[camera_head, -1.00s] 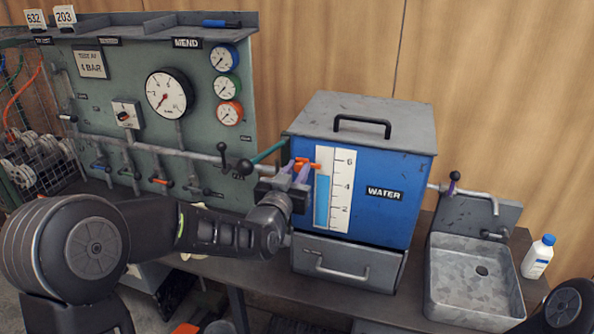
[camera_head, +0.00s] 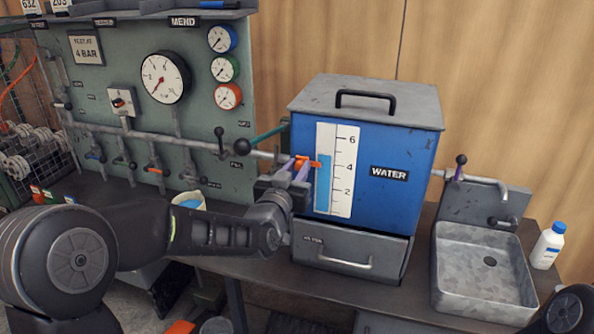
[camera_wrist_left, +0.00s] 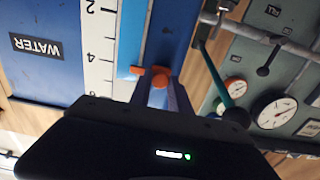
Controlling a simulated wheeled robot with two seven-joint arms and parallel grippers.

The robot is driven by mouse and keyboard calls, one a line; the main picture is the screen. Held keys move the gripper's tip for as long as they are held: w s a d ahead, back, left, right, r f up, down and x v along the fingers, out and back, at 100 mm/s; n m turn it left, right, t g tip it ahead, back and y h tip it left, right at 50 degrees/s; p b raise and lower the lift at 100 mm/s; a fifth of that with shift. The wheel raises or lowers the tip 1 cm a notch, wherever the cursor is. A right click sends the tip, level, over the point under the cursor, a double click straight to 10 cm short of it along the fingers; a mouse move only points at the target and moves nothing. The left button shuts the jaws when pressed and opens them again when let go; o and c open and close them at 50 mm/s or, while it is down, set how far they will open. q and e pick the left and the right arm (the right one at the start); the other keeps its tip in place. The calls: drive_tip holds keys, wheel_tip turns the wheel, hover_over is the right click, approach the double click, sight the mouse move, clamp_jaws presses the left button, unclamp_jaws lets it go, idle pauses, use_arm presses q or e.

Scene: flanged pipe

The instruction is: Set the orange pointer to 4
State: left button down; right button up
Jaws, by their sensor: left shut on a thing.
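The orange pointer (camera_head: 314,163) sits at the left edge of the white scale (camera_head: 345,195) on the blue water tank (camera_head: 385,210). In the head view its tip is about level with the 4 mark. In the wrist view the orange pointer (camera_wrist_left: 140,70) appears upside down near the 4. My left gripper (camera_head: 302,167) is shut on the pointer's orange knob, with a purple finger on each side; it shows in the wrist view too (camera_wrist_left: 160,85). The blue water column (camera_head: 323,185) tops out a little above 4. My right gripper is not visible.
A pipe with a green-handled lever (camera_head: 265,137) runs close left of the tank. The gauge panel (camera_head: 200,130) stands behind my left arm. A metal sink (camera_head: 470,280) and a white bottle (camera_head: 547,245) are at the right. The tank's drawer (camera_head: 350,250) is below.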

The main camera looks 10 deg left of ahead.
use_arm(q)
drive_tip(key=c, duration=1.2)
unclamp_jaws()
drive_tip(key=shift+c, duration=0.2)
drive_tip(key=s+b, duration=0.1)
drive_tip(key=s, duration=0.6)
drive_tip(key=shift+s+a, duration=0.25)
drive_tip(key=shift+s, duration=0.15)
